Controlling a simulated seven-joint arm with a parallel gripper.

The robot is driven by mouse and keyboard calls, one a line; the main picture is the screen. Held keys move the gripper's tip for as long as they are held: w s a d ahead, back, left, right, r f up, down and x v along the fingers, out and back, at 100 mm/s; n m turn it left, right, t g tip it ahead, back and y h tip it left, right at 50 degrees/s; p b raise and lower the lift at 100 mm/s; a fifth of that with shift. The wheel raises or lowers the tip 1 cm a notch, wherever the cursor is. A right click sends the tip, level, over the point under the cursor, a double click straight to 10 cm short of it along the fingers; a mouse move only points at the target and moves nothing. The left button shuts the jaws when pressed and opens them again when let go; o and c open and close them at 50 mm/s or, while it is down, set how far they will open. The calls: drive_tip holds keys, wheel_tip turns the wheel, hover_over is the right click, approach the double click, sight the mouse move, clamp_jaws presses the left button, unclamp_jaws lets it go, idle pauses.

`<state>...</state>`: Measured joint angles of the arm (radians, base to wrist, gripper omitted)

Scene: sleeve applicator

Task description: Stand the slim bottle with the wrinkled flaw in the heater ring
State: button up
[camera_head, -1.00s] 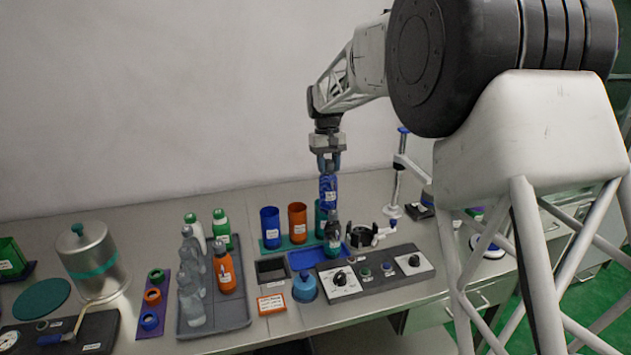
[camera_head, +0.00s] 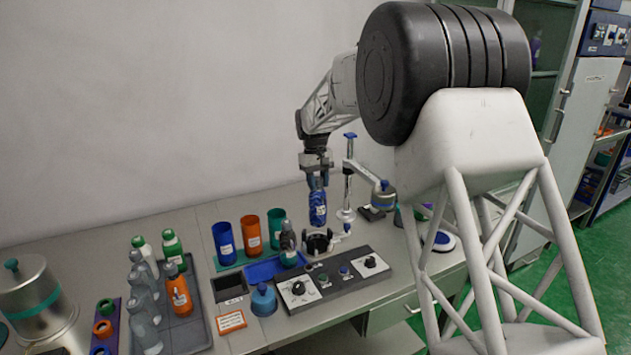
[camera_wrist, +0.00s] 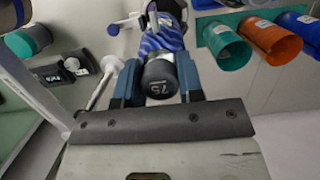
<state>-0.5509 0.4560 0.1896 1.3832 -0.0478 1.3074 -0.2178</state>
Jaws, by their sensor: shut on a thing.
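A slim bottle (camera_head: 318,212) in a blue sleeve with pale streaks and a white label hangs upright in my gripper (camera_head: 316,182). The streaks could be wrinkles; I cannot tell for sure. In the wrist view my gripper (camera_wrist: 158,80) is shut around the dark cap, and the blue sleeve of the bottle (camera_wrist: 163,38) extends beyond the fingers. The black heater ring (camera_head: 318,243) stands on the bench just below the bottle in the head view. The bottle's base looks slightly above or at the ring's top; the exact gap is unclear.
Blue (camera_head: 224,243), orange (camera_head: 251,233) and teal (camera_head: 276,226) cups stand left of the ring. A grey bottle (camera_head: 289,246) stands close left on a blue tray (camera_head: 260,272). A control panel (camera_head: 335,283) lies in front; a post stand (camera_head: 347,185) rises behind right.

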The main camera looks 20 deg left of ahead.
sight(318, 204)
drive_tip(key=shift+f, duration=0.15)
drive_tip(key=shift+f, duration=1.15)
idle(0.4)
drive_tip(key=shift+f, duration=3.35)
drive_tip(key=o, duration=1.4)
drive_tip(key=shift+o, duration=0.2)
